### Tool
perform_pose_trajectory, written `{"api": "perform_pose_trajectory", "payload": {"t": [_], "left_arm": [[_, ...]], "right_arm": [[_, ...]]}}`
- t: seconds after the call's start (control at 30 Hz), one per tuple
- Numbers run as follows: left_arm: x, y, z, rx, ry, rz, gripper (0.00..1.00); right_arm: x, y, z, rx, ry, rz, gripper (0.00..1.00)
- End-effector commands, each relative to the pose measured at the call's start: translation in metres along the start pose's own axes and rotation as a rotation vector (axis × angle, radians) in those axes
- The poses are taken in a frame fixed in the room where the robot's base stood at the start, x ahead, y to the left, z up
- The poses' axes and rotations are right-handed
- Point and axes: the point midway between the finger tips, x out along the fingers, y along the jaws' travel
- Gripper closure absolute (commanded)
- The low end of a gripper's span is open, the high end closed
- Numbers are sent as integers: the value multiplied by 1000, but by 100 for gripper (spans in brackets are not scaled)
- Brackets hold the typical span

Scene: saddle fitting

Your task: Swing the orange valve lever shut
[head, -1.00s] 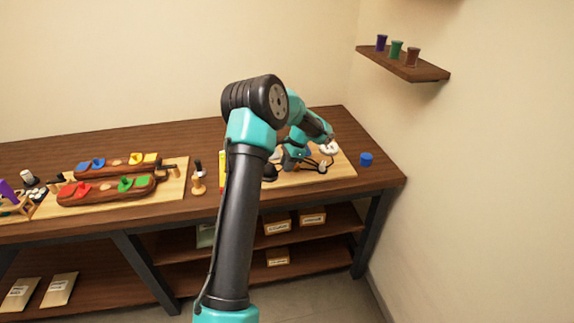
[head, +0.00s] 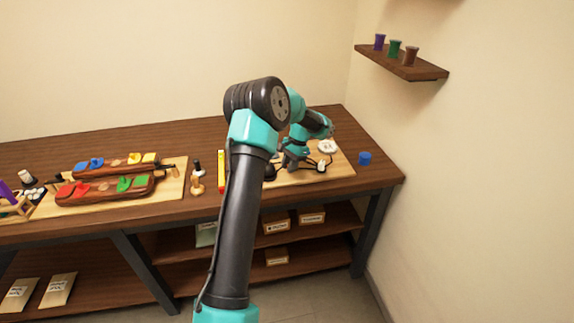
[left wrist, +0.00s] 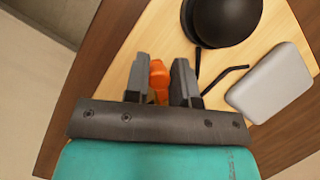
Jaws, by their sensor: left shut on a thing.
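In the left wrist view, the orange valve lever (left wrist: 158,76) stands between the two dark fingers of my left gripper (left wrist: 159,68). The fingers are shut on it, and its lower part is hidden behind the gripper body. In the head view, my left gripper (head: 291,164) is low over the right part of the bench, at the light wooden board (head: 342,173). The lever cannot be made out there, as my arm and wrist cover that spot. My right gripper is in neither view.
A black dome (left wrist: 224,18), a dark thin hose (left wrist: 222,80) and a grey block (left wrist: 272,82) lie near the gripper. A yellow-red strip (head: 221,172) and small bottle (head: 197,178) stand left of my arm.

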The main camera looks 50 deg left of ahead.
Motion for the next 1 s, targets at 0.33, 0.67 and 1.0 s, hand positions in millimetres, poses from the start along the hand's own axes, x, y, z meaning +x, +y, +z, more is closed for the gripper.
{"api": "perform_pose_trajectory", "payload": {"t": [0.33, 0.67, 1.0], "left_arm": [[-4, 14, -8, -302, 1, 127, 100], [-7, 22, -17, -542, 2, 226, 100], [-9, 25, -22, -649, 3, 271, 100]], "right_arm": [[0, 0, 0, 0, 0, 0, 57], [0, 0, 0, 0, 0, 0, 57], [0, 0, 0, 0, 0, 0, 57]]}}
